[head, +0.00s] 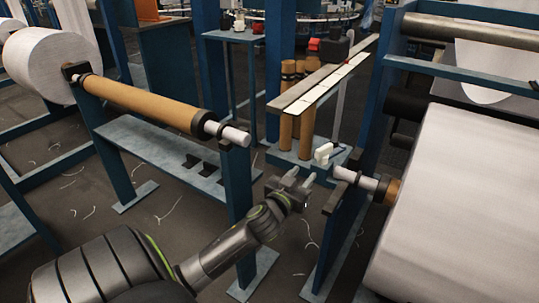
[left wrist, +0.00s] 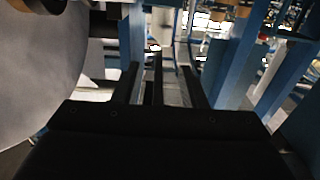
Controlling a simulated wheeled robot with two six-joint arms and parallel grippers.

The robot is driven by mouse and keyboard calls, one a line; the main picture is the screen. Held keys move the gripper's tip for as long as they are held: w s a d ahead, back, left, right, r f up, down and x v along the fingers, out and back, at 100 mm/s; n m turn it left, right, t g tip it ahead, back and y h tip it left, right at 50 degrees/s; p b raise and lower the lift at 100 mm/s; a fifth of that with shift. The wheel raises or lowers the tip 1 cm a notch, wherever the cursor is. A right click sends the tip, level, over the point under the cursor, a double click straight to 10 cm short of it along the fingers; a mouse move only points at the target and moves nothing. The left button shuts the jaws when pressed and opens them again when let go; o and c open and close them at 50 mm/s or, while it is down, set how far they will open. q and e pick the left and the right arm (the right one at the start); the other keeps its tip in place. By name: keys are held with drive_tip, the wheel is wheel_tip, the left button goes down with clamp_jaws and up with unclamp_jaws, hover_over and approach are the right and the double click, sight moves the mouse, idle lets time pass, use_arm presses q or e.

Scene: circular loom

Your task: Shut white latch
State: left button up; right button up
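The white latch (head: 323,152) is a small pale piece at the end of the blue frame, beside the roller shaft end (head: 345,174) in the head view. It looks raised, but its exact angle is hard to tell. My left gripper (head: 301,176) is just below and to the left of the latch, apart from it, fingers pointing up toward it. In the left wrist view the two dark fingers (left wrist: 160,88) stand apart with nothing clearly held between them. A small white spot beyond them may be the latch. My right gripper is in neither view.
A large white roll (head: 460,200) stands at the right. A brown cardboard roller (head: 140,100) lies on blue stands at the left. Upright brown tubes (head: 306,130) stand on a blue base behind the latch. The floor below is open, with scattered white scraps.

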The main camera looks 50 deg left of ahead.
use_arm(q)
drive_tip(key=s+a+f+g+p, duration=0.1)
drive_tip(key=s+f+g+p, duration=0.2)
drive_tip(key=f, duration=0.7)
drive_tip(key=s+a+f+g+p, duration=0.1)
drive_tip(key=s+f+g+p, duration=0.3)
drive_tip(key=f, duration=0.6)
drive_tip(key=shift+s+a+m+p, duration=0.15)
drive_tip(key=shift+s+m+p, duration=0.25)
drive_tip(key=shift+s+p, duration=1)
